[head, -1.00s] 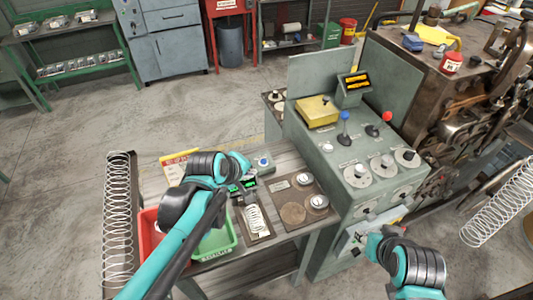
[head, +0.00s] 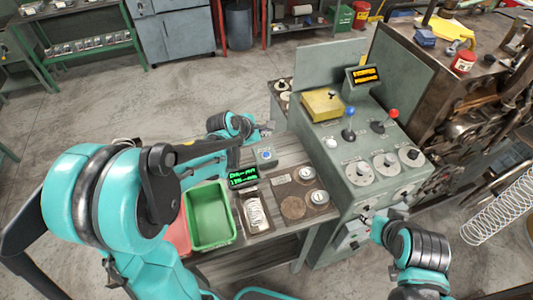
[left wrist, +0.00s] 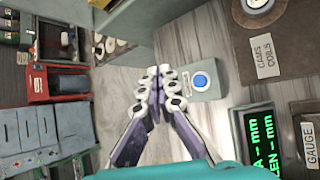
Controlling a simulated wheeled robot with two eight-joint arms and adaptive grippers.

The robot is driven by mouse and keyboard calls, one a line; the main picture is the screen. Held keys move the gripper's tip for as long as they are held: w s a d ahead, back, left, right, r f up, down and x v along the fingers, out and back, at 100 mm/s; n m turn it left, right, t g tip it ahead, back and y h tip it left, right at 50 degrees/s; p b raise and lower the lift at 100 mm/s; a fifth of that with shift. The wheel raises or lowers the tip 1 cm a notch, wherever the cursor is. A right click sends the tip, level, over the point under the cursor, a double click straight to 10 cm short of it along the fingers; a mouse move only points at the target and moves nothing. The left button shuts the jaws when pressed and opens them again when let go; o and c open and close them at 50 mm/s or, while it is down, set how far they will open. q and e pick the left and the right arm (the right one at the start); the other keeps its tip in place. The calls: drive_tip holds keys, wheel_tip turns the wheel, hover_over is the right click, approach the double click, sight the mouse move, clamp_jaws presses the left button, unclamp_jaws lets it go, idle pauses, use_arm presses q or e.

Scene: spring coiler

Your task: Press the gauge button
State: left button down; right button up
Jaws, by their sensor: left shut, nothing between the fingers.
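The gauge button is a blue round cap on a small grey box (head: 265,156), on the bench behind the gauge. In the left wrist view the button (left wrist: 200,80) lies just right of my fingertips. My left gripper (head: 266,131) is shut and empty, beyond the button box in the head view. Its closed fingertips (left wrist: 160,76) look apart from the button, though their height is unclear. The gauge display (head: 243,178) shows green text. A spring (head: 256,213) lies on the gauge plate. My right gripper (head: 367,219) is small and partly hidden near the machine's front; its fingers are unclear.
A green bin (head: 209,217) and a partly hidden red bin (head: 178,236) stand at the bench's left. Round weights (head: 307,173) sit on a plate at right. The grey control console (head: 350,150) with levers and knobs borders the bench on the right.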

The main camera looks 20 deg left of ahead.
sight(265, 155)
use_arm(q)
drive_tip(key=shift+f, duration=0.15)
wheel_tip(265, 155, down, 9)
drive_tip(key=b, duration=0.7)
drive_tip(key=shift+r, duration=0.2)
idle(0.9)
drive_tip(key=shift+f+b, duration=0.4)
drive_tip(key=shift+f+b, duration=0.35)
drive_tip(key=shift+b, duration=0.05)
idle(0.4)
idle(0.4)
drive_tip(key=shift+r+p, duration=0.65)
drive_tip(key=shift+r, duration=0.15)
